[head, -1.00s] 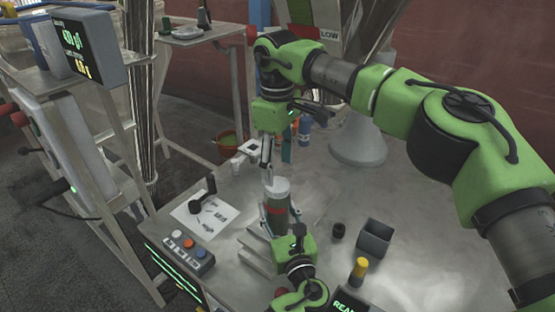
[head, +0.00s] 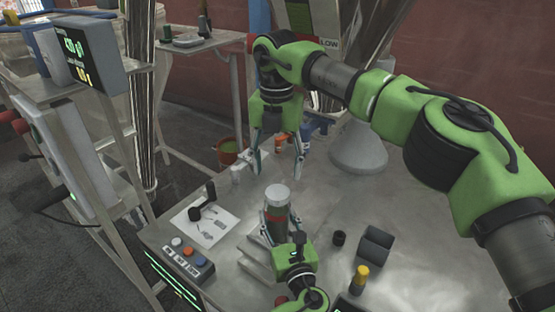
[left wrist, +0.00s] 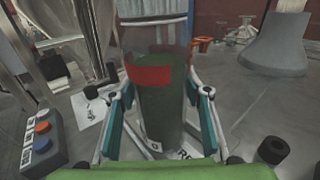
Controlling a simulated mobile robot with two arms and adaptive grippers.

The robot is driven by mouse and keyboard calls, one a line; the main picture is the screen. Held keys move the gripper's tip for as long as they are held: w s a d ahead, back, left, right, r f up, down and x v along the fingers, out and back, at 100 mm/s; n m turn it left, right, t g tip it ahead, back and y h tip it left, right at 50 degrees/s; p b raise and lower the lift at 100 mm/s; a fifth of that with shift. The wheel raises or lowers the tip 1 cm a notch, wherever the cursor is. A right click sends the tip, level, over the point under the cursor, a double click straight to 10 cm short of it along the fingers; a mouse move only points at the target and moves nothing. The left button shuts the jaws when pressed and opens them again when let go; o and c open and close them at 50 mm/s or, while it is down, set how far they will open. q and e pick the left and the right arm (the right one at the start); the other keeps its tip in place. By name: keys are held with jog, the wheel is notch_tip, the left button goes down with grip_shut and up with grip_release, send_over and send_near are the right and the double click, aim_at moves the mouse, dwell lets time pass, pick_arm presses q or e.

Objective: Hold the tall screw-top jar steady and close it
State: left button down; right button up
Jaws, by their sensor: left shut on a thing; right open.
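The tall jar (head: 277,217) stands upright on the table, clear-walled with green contents and a red band. A pale grey lid (head: 277,193) sits on its top; I cannot tell how tightly it is screwed. My left gripper (head: 278,236) is shut around the jar's lower body from the near side. In the left wrist view the jar (left wrist: 160,105) stands between the two fingers, with its top cut off by the frame. My right gripper (head: 275,164) is open and empty above the lid, its fingers spread and pointing down, apart from it.
A button box (head: 188,259) and a printed sheet with a black handle (head: 204,202) are left of the jar. A grey cone (head: 358,150) stands behind.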

aim_at(278, 192)
jog(key=n, duration=0.6)
jog(key=shift+r, duration=0.25)
jog(key=n, duration=0.5)
jog(key=shift+r+n, duration=0.2)
jog(key=shift+n, duration=0.1)
jog(key=n, duration=0.5)
jog(key=shift+r+n, duration=0.15)
jog(key=shift+n, duration=0.15)
jog(key=n, duration=0.5)
jog(key=shift+r, duration=0.2)
jog(key=shift+f, duration=0.1)
jog(key=shift+f, duration=3.9)
